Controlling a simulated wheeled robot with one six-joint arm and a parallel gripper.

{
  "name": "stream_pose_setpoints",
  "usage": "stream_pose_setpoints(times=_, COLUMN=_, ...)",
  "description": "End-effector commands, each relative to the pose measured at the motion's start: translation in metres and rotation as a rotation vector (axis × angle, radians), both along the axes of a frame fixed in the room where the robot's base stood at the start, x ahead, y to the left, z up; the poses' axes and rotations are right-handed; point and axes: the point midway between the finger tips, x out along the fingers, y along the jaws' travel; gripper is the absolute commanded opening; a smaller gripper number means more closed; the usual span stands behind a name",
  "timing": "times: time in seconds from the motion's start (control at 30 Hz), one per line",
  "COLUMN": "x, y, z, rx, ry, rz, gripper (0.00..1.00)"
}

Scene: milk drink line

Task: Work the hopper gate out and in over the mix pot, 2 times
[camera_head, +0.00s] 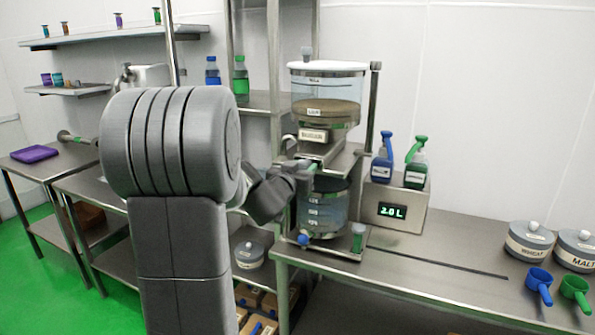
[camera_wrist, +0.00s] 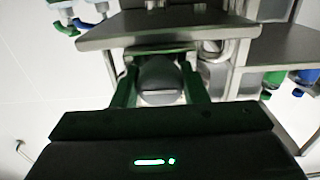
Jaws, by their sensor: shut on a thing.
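The clear hopper (camera_head: 343,83) holds a brownish fill and stands on a steel frame above the clear mix pot (camera_head: 327,212). The hopper gate (camera_head: 322,150) is a steel slide under the hopper outlet. My gripper (camera_head: 291,170) is at the left front of the gate, above the mix pot's level, and is shut on the gate's green handle. In the wrist view my gripper (camera_wrist: 159,62) has its two fingers at the green handle bar (camera_wrist: 160,48), below the steel frame's edge. How far out the gate stands is hard to tell.
A scale box (camera_head: 394,208) reading 2.0 L stands right of the pot, with blue and green spray bottles (camera_head: 382,168) on it. Lidded tubs (camera_head: 529,242) and blue and green scoops (camera_head: 540,285) sit at the far right. The bench middle is mostly clear.

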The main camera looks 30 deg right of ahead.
Motion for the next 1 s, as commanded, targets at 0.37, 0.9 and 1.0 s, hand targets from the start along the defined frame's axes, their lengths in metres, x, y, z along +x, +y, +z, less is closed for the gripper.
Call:
stream_pose_setpoints(times=0.37, x=0.002, y=-0.002, z=0.003, rx=-0.005, ry=-0.005, rz=0.000, gripper=0.53)
stream_pose_setpoints(times=0.9, x=-0.012, y=0.015, z=0.001, rx=-0.002, ry=-0.003, rz=0.001, gripper=0.61)
stream_pose_setpoints(times=1.0, x=-0.024, y=0.030, z=0.002, rx=-0.003, ry=-0.005, rz=0.002, gripper=0.61)
